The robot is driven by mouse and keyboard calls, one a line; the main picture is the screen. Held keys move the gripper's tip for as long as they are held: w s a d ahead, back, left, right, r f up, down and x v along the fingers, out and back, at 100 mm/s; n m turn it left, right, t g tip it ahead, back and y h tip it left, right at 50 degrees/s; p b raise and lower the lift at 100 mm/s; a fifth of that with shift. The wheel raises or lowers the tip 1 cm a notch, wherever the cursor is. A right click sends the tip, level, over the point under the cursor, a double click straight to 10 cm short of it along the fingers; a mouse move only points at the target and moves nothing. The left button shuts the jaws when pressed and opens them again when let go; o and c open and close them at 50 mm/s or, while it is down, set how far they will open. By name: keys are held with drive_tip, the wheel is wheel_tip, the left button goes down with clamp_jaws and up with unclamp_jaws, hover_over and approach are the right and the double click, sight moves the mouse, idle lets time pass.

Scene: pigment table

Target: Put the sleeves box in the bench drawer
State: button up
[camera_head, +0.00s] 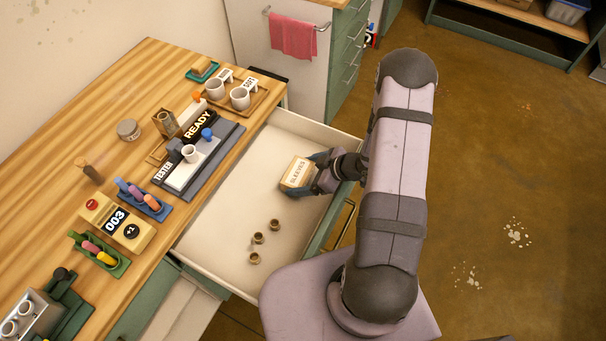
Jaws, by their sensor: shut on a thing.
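The sleeves box (297,172) is a small tan box with a white label reading SLEEVES. It is over the far right part of the open bench drawer (221,222), inside its outline. I cannot tell whether the box touches the drawer floor. My gripper (314,174) is shut on the box from its right side, with one dark finger behind it and one in front. The drawer is pulled out from the bench, with a pale interior and a green front. Part of its front is hidden behind my arm.
The wooden bench top (70,130) holds a READY tester station (200,160), a tray with white cups (262,98), a counter reading 003 (117,221) and pen holders. A cabinet with a pink towel (293,36) stands behind.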

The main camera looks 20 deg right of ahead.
drive_tip(key=shift+f+b, duration=0.35)
drive_tip(key=shift+f, duration=0.25)
drive_tip(key=o, duration=1.1)
drive_tip(key=shift+r, duration=0.1)
drive_tip(key=shift+r+p, duration=0.5)
drive_tip(key=shift+r, duration=0.1)
drive_tip(key=s+d+r+m+g+h, duration=0.1)
drive_tip(key=s+d+r+m+h, duration=0.2)
drive_tip(key=d+r, duration=0.4)
drive_tip(key=s+d+r+m+h, duration=0.1)
drive_tip(key=d+r+m+h, duration=0.25)
drive_tip(key=r+h, duration=0.4)
drive_tip(key=s+a+r+m+g+y, duration=0.1)
drive_tip(key=s+a+r+g+y, duration=0.1)
drive_tip(key=s+a, duration=0.4)
drive_tip(key=s+a+r+m+g+y, duration=0.2)
drive_tip(key=s+a+g, duration=0.1)
drive_tip(key=s+a, duration=0.3)
drive_tip(key=shift+s+r, duration=0.3)
drive_tip(key=shift+s, duration=0.75)
